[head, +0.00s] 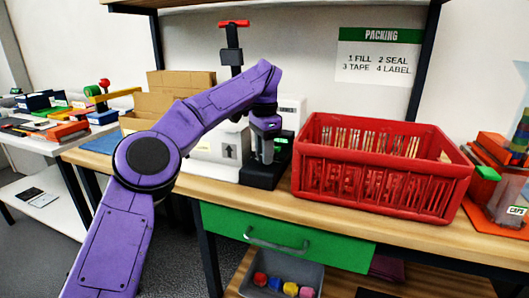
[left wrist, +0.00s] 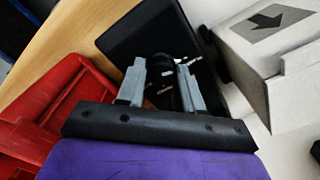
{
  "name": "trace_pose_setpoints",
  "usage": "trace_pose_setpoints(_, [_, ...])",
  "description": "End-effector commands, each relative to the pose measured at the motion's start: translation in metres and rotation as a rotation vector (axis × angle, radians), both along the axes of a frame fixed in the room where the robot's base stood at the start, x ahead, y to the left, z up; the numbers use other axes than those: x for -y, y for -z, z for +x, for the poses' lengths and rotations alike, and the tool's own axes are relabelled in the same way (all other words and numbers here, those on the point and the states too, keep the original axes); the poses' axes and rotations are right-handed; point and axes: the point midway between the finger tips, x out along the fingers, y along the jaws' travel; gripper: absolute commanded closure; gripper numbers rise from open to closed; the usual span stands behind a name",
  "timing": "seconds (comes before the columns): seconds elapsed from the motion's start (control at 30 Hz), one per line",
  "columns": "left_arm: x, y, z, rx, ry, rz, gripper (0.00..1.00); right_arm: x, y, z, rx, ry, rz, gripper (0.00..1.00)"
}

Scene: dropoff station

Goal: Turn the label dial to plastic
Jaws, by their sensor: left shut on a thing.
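A black label device (head: 262,177) with a small green display (head: 281,140) stands on the bench between a white box and the red crate. My left gripper (head: 266,157) points down over this device, at the end of my purple arm. In the left wrist view its two grey fingers (left wrist: 163,84) are shut on a dark, round part that looks like the label dial (left wrist: 162,72). Most of the dial is hidden by the fingers, so its setting cannot be read. My right gripper is not in view.
A red crate (head: 380,194) of upright items stands close to the right of the device. A white box with an arrow (head: 229,151) stands close on the left, also in the left wrist view (left wrist: 275,60). The green drawer (head: 290,239) below is shut.

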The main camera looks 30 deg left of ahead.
Motion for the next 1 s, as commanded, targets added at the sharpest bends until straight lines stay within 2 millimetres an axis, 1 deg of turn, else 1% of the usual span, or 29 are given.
trace_pose_setpoints(0.03, [0.001, 0.006, -0.001, -0.016, 0.000, -0.003, 0.94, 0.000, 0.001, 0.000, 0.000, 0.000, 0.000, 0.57])
trace_pose_setpoints(0.17, [0.001, 0.006, -0.001, -0.016, 0.000, -0.004, 0.94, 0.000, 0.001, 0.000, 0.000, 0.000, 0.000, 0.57])
trace_pose_setpoints(0.2, [0.001, 0.006, -0.001, -0.016, 0.000, -0.005, 0.51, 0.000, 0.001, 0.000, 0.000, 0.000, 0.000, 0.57])
trace_pose_setpoints(0.23, [0.001, 0.006, -0.001, -0.014, 0.000, -0.004, 0.41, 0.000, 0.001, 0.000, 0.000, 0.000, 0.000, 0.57])
trace_pose_setpoints(0.27, [0.001, 0.005, -0.001, -0.014, 0.000, -0.004, 0.39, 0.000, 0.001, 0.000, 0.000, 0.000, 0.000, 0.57])
trace_pose_setpoints(0.5, [0.002, 0.002, 0.000, -0.007, 0.003, -0.002, 0.39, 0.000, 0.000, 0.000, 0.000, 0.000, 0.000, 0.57])
trace_pose_setpoints(0.57, [0.002, -0.002, 0.000, -0.005, 0.002, -0.001, 0.39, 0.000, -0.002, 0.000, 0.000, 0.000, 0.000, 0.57])
trace_pose_setpoints(0.67, [0.001, -0.019, 0.000, -0.004, 0.000, 0.000, 0.39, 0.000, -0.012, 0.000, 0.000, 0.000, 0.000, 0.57])
trace_pose_setpoints(0.8, [0.001, -0.057, 0.000, -0.004, -0.002, -0.001, 0.39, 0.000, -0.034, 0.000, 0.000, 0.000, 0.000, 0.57])
trace_pose_setpoints(0.9, [0.001, -0.080, 0.000, -0.006, -0.001, -0.001, 0.39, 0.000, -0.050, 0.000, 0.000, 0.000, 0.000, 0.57])
trace_pose_setpoints(1.0, [0.000, -0.096, 0.000, -0.007, -0.001, -0.003, 0.39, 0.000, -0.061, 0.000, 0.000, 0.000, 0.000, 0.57])
